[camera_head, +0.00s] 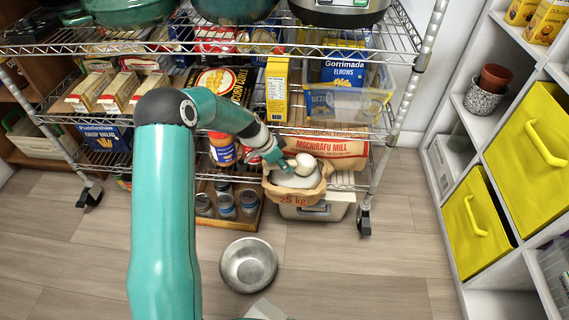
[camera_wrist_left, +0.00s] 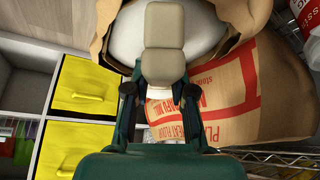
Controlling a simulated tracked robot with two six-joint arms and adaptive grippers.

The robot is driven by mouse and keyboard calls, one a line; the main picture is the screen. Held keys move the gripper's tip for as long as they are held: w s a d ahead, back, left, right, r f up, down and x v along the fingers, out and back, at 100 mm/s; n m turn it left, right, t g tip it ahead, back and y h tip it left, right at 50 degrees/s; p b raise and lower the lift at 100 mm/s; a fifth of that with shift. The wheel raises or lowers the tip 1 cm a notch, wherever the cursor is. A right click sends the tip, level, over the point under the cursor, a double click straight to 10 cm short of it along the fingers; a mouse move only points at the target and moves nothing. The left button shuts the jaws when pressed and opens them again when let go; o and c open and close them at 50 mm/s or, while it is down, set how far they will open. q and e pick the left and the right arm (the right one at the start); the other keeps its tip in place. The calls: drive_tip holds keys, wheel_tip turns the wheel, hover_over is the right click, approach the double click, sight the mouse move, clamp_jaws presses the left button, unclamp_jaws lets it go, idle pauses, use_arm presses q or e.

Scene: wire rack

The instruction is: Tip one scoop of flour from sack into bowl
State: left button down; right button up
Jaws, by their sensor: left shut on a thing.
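My left gripper (camera_head: 281,160) is at the sack's mouth, shut on the handle of a pale scoop (camera_head: 306,162). In the left wrist view the beige scoop (camera_wrist_left: 164,28) extends from between the fingers (camera_wrist_left: 160,92), over the white flour (camera_wrist_left: 205,28). I cannot tell whether the scoop touches the flour or holds any. The empty-looking metal bowl (camera_head: 248,265) sits on the floor in front of the rack. My right gripper is not seen.
The wire rack (camera_head: 345,128) has posts and shelf edges close around my left arm. A wooden box of jars (camera_head: 225,205) stands left of the sack. The floor (camera_head: 350,265) right of the bowl is clear.

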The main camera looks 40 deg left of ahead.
use_arm(q)
drive_tip(key=shift+r, duration=0.15)
drive_tip(key=shift+r+p, duration=1.4)
drive_tip(key=shift+r, duration=1.2)
drive_tip(key=shift+s+a+f+t+h+b, duration=0.2)
drive_tip(key=shift+f+t+b, duration=0.25)
drive_tip(key=shift+b, duration=2.3)
drive_tip(key=shift+s+a+f+t+h+b, duration=0.1)
drive_tip(key=shift+s+f+t+h+b, duration=0.35)
drive_tip(key=shift+b, duration=2.3)
drive_tip(key=shift+t, duration=0.3)
